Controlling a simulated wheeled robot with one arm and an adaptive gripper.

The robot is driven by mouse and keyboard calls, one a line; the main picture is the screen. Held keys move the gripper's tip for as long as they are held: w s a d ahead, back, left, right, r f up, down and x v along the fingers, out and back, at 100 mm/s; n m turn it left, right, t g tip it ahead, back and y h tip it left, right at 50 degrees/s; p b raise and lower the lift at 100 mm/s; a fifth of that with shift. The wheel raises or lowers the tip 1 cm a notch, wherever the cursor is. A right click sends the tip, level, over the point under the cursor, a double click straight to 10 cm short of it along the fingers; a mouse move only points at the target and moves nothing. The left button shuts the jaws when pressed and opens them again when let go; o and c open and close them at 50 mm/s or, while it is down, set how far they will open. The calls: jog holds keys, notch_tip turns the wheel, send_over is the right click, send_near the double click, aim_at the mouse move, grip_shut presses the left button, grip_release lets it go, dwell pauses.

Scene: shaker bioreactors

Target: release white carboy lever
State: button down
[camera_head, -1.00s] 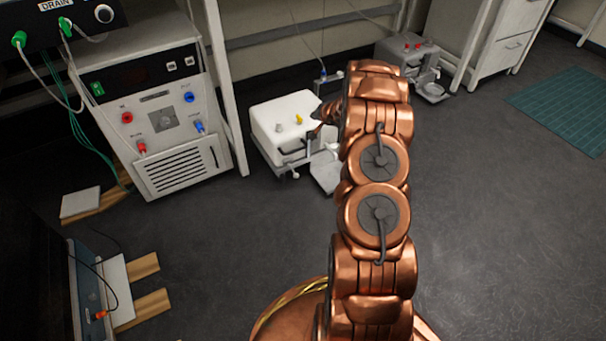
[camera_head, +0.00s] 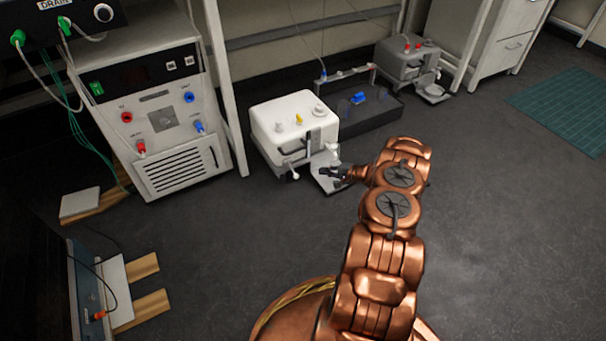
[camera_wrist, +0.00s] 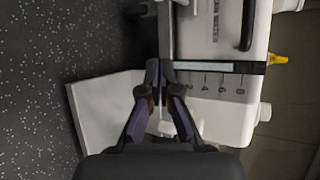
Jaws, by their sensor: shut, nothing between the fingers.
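The white carboy (camera_head: 268,123) stands on the floor at the centre, with a small yellow part on top. In the wrist view the carboy (camera_wrist: 220,118) lies sideways at right, with a numbered level strip and a dark handle. My gripper (camera_head: 337,172) is low at the carboy's front right, over its small white plate (camera_head: 327,186). In the wrist view my gripper's fingertips (camera_wrist: 159,68) are shut together beside the carboy's front, with nothing held. A white lever-like part (camera_head: 333,149) shows at the carboy's front. Whether the fingers touch it cannot be told.
A dark tray (camera_head: 375,120) with a blue part stands behind the carboy. A grey carboy (camera_head: 405,65) is farther back. A white instrument cabinet (camera_head: 175,165) stands at left. The floor at right is clear, up to a green mat (camera_head: 570,110).

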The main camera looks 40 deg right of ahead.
aim_at(293, 170)
dwell(0.3)
jog(key=b+x, duration=0.4)
jog(key=x, duration=0.6)
jog(key=shift+s+a+r+b, duration=0.35)
jog(key=shift+s+a, duration=0.2)
jog(key=shift+a, duration=0.2)
jog(key=shift+s+a+r+b, duration=0.3)
jog(key=shift+s+a, duration=0.25)
jog(key=shift+a, duration=0.2)
jog(key=shift+d, duration=0.1)
